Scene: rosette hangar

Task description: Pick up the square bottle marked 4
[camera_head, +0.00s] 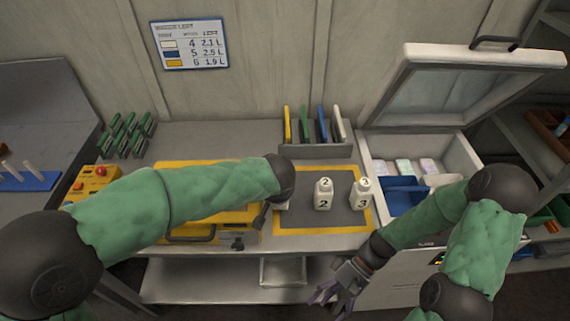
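No bottle marked 4 can be read in the head view. A white square bottle marked 2 (324,194) and one marked 3 (361,194) stand upright on the grey mat with a yellow border (310,226). A small pale piece, perhaps another bottle, shows just below my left wrist at the mat's left side; most of it is hidden. My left gripper (261,214) is over the mat's left edge, largely hidden by my forearm and wrist; its fingers cannot be made out. My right gripper (338,291) is open and empty, low in front of the bench, away from the bottles.
A yellow case (200,228) lies left of the mat, under my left arm. An open white chest (440,157) with a blue bin (401,196) is at right.

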